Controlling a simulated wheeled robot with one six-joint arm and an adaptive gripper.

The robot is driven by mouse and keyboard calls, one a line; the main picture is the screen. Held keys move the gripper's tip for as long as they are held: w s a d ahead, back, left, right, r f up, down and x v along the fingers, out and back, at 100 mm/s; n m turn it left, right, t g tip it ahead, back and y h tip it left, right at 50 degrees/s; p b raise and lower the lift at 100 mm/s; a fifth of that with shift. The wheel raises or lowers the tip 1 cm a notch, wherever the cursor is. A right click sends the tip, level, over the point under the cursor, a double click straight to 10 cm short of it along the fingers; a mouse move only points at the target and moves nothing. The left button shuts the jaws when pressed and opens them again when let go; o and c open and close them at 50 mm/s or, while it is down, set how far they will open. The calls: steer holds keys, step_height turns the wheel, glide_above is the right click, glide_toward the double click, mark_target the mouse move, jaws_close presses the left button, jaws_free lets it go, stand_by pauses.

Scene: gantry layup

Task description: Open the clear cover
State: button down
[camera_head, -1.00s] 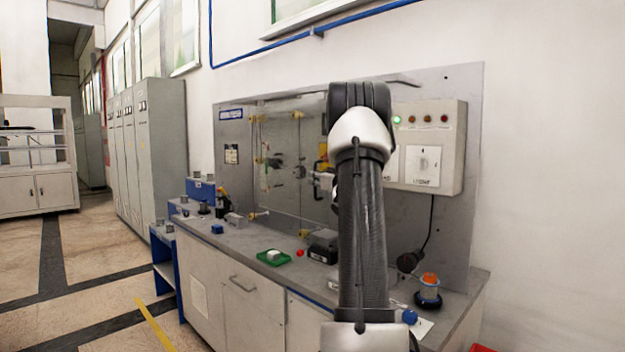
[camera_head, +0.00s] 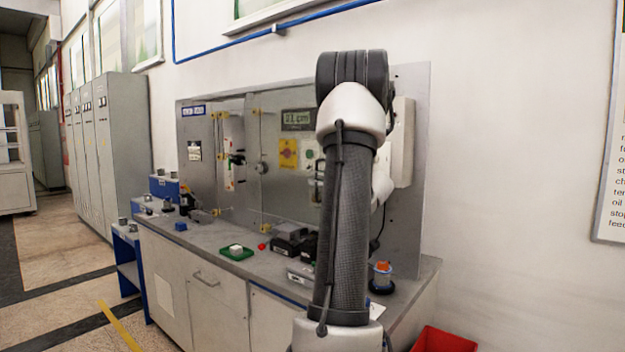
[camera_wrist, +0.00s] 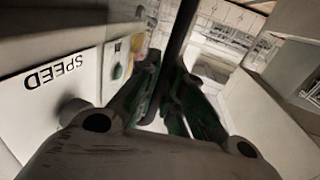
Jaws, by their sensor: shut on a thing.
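The clear cover (camera_head: 272,195) is a see-through pane in front of the grey back panel, with small yellow fittings near its edges. Its outline is faint, and my arm hides part of it, so its exact angle is hard to tell. In the wrist view, my gripper (camera_wrist: 170,95) has dark fingers with green pads. They are shut on a dark bar (camera_wrist: 184,35), which appears to be the cover's handle. In the head view my arm hides the gripper and the handle. A display, a yellow switch plate (camera_head: 288,152) and a green button show left of my arm.
The bench top (camera_head: 215,233) holds a green tray (camera_head: 237,253), a small red knob (camera_head: 262,246), dark blocks (camera_head: 292,240) and an orange-topped spool (camera_head: 381,275). A panel marked SPEED (camera_wrist: 50,85) is close on the wrist view's left. A red bin (camera_head: 445,340) stands at lower right.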

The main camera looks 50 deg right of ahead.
steer(key=c, duration=1.8)
jaws_free()
steer(key=shift+s, duration=0.1)
steer(key=s, duration=0.4)
steer(key=s+a, duration=0.1)
steer(key=s, duration=0.6)
steer(key=shift+s+a, duration=0.2)
steer(key=shift+s, duration=0.15)
